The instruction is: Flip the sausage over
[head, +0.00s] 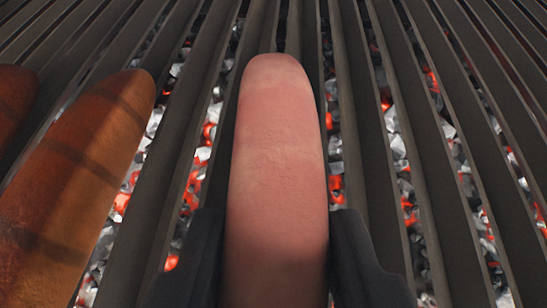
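A pale pink sausage (278,150) points away from me in the middle of the head view, in line with the grill bars. Its upper face is light and has no grill marks. My gripper (278,216) has one dark finger on each side of the sausage, at the bottom of the view. Both fingers lie close against its sides, with no clear gap. The near end of the sausage is cut off by the frame, and its underside is hidden.
Dark grill bars (435,165) run away from me over glowing coals and grey ash. A browned sausage with dark grill marks (75,185) lies to the left, with part of another (12,100) beyond it. The bars to the right are clear.

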